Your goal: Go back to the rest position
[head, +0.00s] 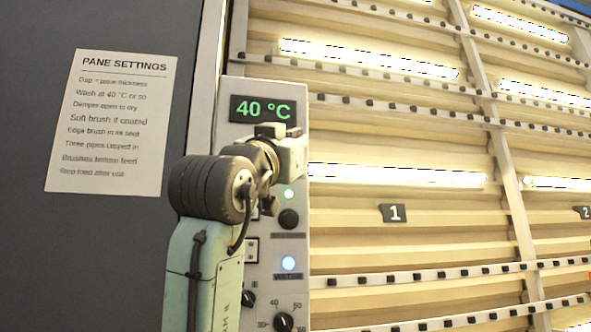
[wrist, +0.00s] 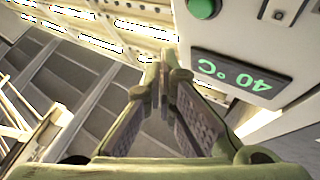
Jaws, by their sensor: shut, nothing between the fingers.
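My gripper (wrist: 163,75) shows in the wrist view with its two fingers together at the tips and nothing between them. It is in front of the washer's control panel (head: 235,90) and apart from any object I can make out. In the head view my arm covers part of the panel, and the fingertips are hidden there. The panel's display (head: 263,109) reads 40 °C in green; it also shows in the wrist view (wrist: 240,75), turned around. A green button (wrist: 203,7) sits beside it there.
A green light (head: 289,195), a dark knob (head: 289,219), a blue-white light (head: 288,263) and a temperature dial (head: 284,322) are on the panel. A paper sign (head: 112,120) hangs on the dark wall at left. Washer bays with roller rails (head: 420,275) fill the right.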

